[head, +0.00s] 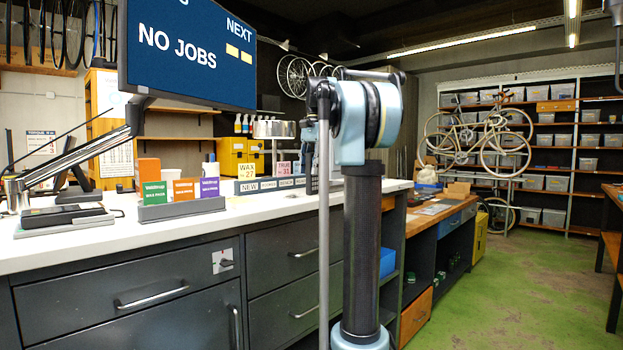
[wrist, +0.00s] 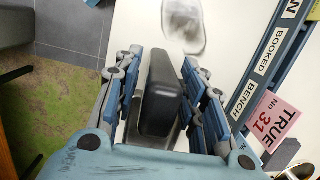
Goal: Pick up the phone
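A black, rounded, upright object that looks like the phone (wrist: 165,90) stands between the two fingers of my gripper (wrist: 172,90) in the wrist view. The blue finger pads lie along its left and right sides, very close to it. I cannot tell whether both pads press on it. Its lower part is partly hidden by the gripper. In the head view my gripper (head: 311,150) is at the counter's far side, mostly hidden behind my own arm, and the phone cannot be made out clearly there.
The white counter (head: 120,235) carries a sign rail (head: 268,185) with NEW, BOOKED and BENCH labels and upright WAX and TRUE cards. Coloured boxes (head: 185,190) stand in a grey tray left of it. A monitor (head: 190,50) hangs above. Green floor (head: 500,280) is open at right.

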